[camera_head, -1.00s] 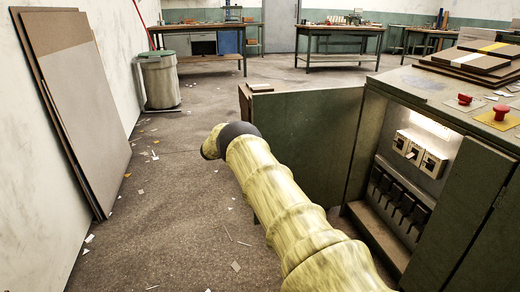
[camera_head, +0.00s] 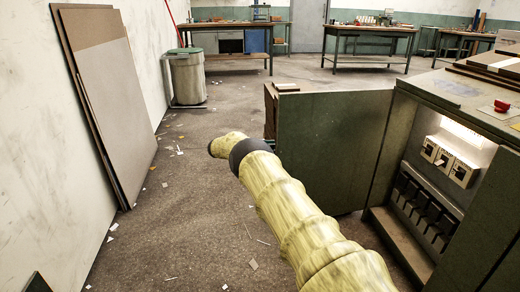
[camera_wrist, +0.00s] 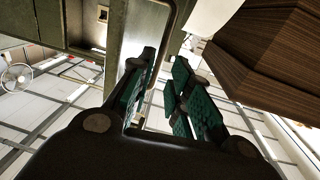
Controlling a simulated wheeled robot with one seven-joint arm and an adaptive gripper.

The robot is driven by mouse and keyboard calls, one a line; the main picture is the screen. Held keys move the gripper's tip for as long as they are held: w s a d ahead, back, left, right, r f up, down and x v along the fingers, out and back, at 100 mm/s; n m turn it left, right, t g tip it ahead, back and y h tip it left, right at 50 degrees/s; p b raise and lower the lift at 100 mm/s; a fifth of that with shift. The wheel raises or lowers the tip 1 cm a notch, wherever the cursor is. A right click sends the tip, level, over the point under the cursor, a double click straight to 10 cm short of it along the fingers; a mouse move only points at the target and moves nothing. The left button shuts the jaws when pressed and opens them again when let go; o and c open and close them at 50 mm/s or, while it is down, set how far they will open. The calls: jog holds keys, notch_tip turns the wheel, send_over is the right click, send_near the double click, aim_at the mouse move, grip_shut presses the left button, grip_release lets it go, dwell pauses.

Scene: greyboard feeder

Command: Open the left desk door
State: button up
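The green desk cabinet (camera_head: 455,97) stands at the right in the head view. Its left door (camera_head: 330,150) is swung wide open, and its broad face shows to the left of the lit opening. My yellow arm reaches forward in front of the door, and its far bend lies left of the door's free edge. My gripper is hidden in the head view. In the wrist view my gripper (camera_wrist: 165,62) shows two green-padded fingers apart, with a gap between them and nothing clearly held. A grey-green panel passes close behind the left finger; I cannot tell whether they touch.
Switches (camera_head: 448,160) show inside the cabinet, with a red button (camera_head: 501,105) on top. Boards (camera_head: 110,100) lean on the left wall, near a grey bin (camera_head: 187,78). Workbenches (camera_head: 368,32) stand at the back. The floor between wall and door is open, with paper scraps.

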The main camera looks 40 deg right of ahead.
jog(key=shift+v, duration=2.05)
jog(key=shift+a, duration=0.1)
jog(key=shift+f, duration=0.1)
